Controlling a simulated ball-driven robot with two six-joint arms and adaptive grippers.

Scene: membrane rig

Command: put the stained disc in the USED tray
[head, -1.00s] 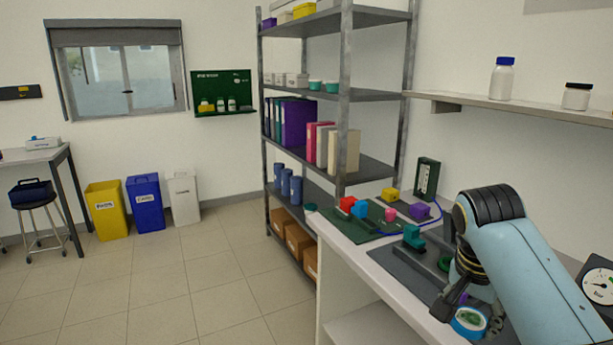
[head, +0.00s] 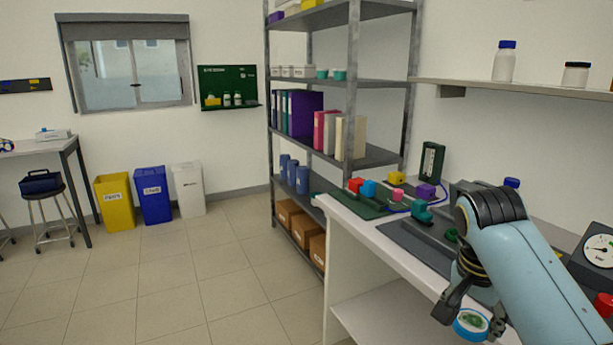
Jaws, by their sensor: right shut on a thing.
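My right gripper (head: 468,314) is at the lower right, in front of the bench edge. It is shut on a small round piece with a blue rim and a pale face with a green patch, which looks like the stained disc (head: 471,323). The disc shows between the dark fingers, and its far side is partly hidden by them. I cannot make out a tray marked USED. My left gripper is not in view.
The white bench (head: 372,251) runs along the right, with a green mat (head: 350,205) and several coloured blocks at its far end. A pressure gauge (head: 599,249) stands at the right. Yellow (head: 114,203), blue (head: 153,196) and white (head: 187,190) bins stand by the wall.

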